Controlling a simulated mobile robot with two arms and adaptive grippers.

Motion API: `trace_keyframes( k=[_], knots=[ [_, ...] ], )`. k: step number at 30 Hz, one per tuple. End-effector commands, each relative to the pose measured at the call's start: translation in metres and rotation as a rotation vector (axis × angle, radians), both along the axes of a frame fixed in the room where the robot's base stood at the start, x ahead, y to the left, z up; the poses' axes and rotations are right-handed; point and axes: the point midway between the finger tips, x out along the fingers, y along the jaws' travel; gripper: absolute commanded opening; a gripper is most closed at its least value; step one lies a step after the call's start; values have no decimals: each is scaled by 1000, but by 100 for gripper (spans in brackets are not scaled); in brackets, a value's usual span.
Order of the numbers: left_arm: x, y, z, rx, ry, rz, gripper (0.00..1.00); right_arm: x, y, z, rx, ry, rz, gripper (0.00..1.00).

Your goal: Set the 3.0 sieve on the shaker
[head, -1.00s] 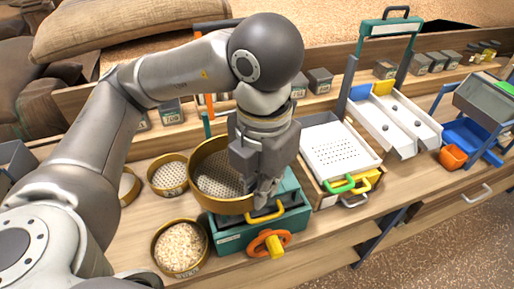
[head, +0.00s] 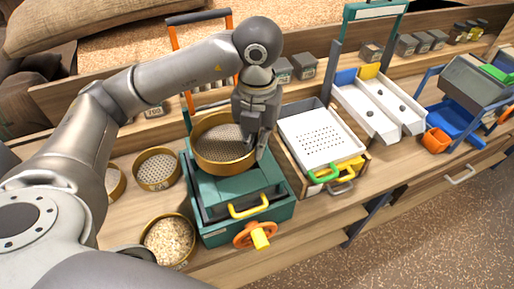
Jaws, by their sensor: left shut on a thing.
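My left gripper (head: 256,140) is shut on the right rim of a brass-coloured sieve (head: 199,162) with a perforated bottom. The sieve is over the back part of the green shaker (head: 262,211), which has a yellow handle and an orange wheel with a yellow knob at its front. I cannot tell whether the sieve rests on the shaker or hangs just above it. No size mark is readable on the sieve. My right gripper is not in view.
Another sieve (head: 157,169) stands left of the shaker. A round pan of pale grain (head: 169,240) stands at the shaker's front left. A white perforated tray (head: 318,138) is close on the right, with white chutes (head: 372,108) beyond. An orange-posted frame (head: 174,42) rises behind.

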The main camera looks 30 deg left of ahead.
Motion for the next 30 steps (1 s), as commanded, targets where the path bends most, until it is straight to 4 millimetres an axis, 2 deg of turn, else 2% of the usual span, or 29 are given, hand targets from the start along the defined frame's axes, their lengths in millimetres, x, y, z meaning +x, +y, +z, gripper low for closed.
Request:
trace_keyframes(
  k=[10, 12, 16, 30],
  knots=[
    [24, 11, -29, 3, 1, 4, 0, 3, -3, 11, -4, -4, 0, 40],
    [22, 10, -39, 2, 3, 1, 0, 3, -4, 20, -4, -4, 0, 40],
    [23, 10, -54, 1, -1, 1, 0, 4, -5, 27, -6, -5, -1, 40],
    [23, 9, -65, 1, -4, 1, 0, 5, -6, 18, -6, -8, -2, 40]
  ],
)
